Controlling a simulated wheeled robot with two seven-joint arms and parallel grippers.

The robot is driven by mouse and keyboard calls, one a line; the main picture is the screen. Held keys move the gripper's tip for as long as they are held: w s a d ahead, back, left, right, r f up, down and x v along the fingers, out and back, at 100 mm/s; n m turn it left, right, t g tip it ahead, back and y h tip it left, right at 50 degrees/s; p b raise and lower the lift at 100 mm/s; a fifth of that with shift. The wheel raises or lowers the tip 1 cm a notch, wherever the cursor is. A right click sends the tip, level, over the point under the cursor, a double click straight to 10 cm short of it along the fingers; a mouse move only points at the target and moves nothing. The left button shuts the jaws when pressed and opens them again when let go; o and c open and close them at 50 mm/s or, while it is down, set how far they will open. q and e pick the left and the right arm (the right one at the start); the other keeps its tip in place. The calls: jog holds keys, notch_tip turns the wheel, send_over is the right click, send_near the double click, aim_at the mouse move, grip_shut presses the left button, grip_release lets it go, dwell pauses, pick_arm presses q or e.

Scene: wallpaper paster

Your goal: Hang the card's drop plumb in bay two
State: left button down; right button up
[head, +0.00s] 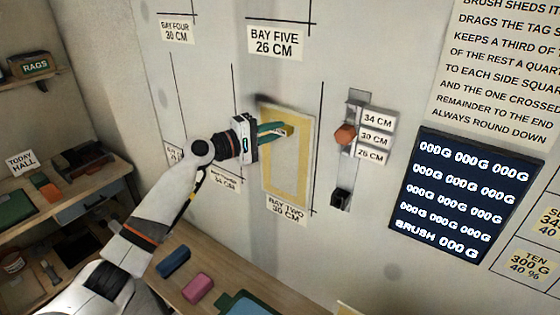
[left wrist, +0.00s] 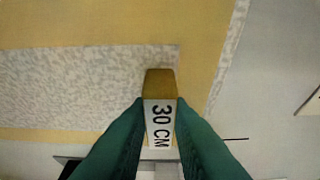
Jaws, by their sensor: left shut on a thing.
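A yellow-and-speckled patterned drop (head: 300,180) lies against the wall above the bay two card (head: 286,208), which reads "BAY TWO 30 CM". My left gripper (head: 283,131) is in front of the drop's upper part. Its teal fingers are shut on a small yellow block (head: 289,131) with a white "30 CM" label. In the left wrist view the yellow block (left wrist: 160,83) sits between the fingertips, over the pattern of the drop. Whether the block touches the drop is unclear. My right gripper is not in view.
Right of the drop, a wall rail (head: 351,165) carries an orange knob (head: 345,134) beside labels for 34, 30 and 26 CM. A dark readout board (head: 465,190) hangs further right. Blue (head: 174,262) and pink (head: 197,288) blocks lie on the bench below.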

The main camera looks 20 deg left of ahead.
pick_arm(q)
jog(key=shift+w+d, duration=0.15)
jog(key=shift+w, duration=0.3)
dwell(0.4)
jog(key=shift+r, duration=0.1)
jog(key=c, duration=1.3)
grip_release()
jog(key=shift+o, duration=0.2)
jog(key=shift+b, duration=0.3)
